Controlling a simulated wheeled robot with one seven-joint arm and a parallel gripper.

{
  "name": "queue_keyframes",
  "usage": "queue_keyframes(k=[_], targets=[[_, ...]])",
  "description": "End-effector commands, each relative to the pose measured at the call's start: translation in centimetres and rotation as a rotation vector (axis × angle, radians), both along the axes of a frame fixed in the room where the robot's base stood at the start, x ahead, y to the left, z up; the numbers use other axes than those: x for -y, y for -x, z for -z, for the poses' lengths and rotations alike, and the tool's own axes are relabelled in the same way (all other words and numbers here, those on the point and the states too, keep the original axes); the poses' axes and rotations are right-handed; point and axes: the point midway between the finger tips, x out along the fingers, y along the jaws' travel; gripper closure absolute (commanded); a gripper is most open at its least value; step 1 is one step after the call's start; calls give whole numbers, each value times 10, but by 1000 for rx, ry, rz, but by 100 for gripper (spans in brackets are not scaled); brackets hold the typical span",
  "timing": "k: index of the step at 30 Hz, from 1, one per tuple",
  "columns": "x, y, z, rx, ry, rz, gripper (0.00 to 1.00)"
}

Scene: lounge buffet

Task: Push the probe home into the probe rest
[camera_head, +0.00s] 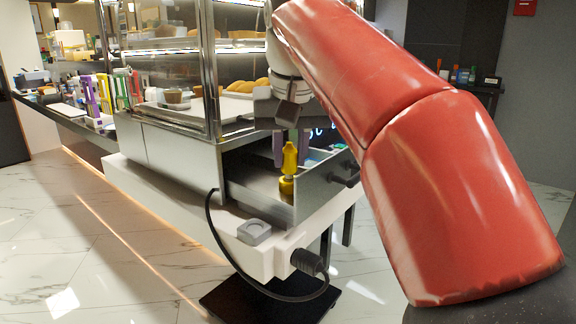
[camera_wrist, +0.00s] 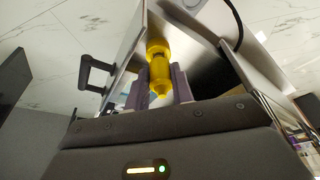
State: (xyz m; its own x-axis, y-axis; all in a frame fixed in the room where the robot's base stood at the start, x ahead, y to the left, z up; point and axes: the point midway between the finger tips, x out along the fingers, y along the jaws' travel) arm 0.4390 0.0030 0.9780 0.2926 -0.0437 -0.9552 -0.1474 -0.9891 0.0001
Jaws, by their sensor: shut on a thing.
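My gripper (camera_head: 291,160) points down with its two purple-grey fingers shut on a yellow probe (camera_head: 290,156). The probe looks upright and also shows between the fingers in the wrist view (camera_wrist: 159,84). Right below it is a wider yellow piece (camera_head: 287,186), which looks like the probe rest and also shows in the wrist view (camera_wrist: 157,48). The two line up closely; I cannot tell how deep the probe sits. They are at an open steel drawer (camera_head: 262,190). The probe's lower end is hidden.
The drawer's front panel with a dark handle (camera_head: 346,181) stands close on the right. A white ledge carries a grey square block (camera_head: 254,232) and a black plug with a looping cable (camera_head: 307,262). The glass display case (camera_head: 205,70) rises close on the left.

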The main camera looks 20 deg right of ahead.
Motion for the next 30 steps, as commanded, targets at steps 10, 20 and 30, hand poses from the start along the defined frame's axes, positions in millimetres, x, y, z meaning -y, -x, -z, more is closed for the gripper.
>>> queue_keyframes(k=[10, 20, 30], targets=[[0, 0, -18, 0, 0, 1, 100], [0, 0, -33, 0, 0, 1, 100], [0, 0, -35, -1, 0, 1, 100]])
